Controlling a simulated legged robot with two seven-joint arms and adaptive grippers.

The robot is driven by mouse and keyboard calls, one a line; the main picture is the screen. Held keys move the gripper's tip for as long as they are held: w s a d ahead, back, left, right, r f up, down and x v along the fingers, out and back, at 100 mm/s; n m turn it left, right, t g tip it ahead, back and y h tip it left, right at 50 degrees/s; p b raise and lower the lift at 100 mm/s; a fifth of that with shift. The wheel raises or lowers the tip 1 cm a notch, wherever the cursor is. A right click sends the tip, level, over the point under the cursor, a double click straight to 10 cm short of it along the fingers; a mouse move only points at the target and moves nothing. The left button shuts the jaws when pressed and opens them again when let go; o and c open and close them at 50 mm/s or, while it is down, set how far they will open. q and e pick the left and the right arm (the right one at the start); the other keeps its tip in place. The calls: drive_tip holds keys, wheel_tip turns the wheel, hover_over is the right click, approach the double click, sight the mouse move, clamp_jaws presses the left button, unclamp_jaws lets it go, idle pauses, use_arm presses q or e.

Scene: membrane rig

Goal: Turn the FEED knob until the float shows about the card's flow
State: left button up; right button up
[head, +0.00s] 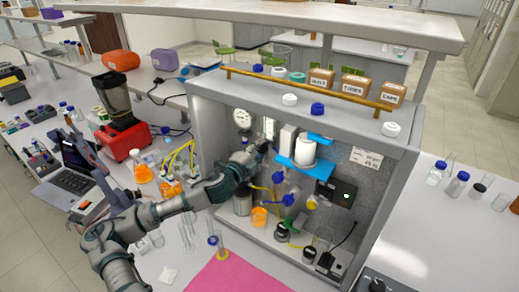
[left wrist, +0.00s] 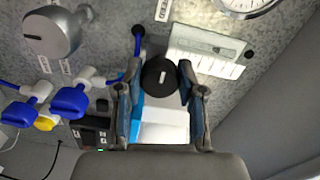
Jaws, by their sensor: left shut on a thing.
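A round black knob (left wrist: 160,77) with a white pointer mark sits on the rig's back panel. My left gripper (left wrist: 158,80) has one finger on each side of it and is shut on it; no lettering reads on the knob. A clear flow meter block (left wrist: 206,52) is beside the knob; it also shows in the head view (head: 269,128), but its float cannot be read. In the head view my left gripper (head: 262,148) reaches the panel and hides the knob. A white card (head: 366,157) hangs on the panel's right; its writing is too small to read. My right gripper is not in view.
A large grey knob (left wrist: 52,32) and blue valves (left wrist: 70,101) are near the gripper. A round gauge (head: 242,118) is to its left. A blue bracket with a white cylinder (head: 305,150) stands to its right. A pink mat (head: 228,272) lies in front.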

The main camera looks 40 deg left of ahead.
use_arm(q)
drive_tip(key=m, duration=0.5)
drive_tip(key=shift+f, duration=0.2)
drive_tip(key=shift+d+f+p, duration=0.1)
drive_tip(key=shift+p, duration=0.2)
drive_tip(key=shift+f+m, duration=0.15)
drive_tip(key=shift+m, duration=0.25)
drive_tip(key=o, duration=1.1)
drive_tip(key=shift+d, duration=0.1)
drive_tip(key=shift+o, duration=0.2)
drive_tip(key=shift+r, duration=0.25)
drive_tip(key=shift+s, duration=0.1)
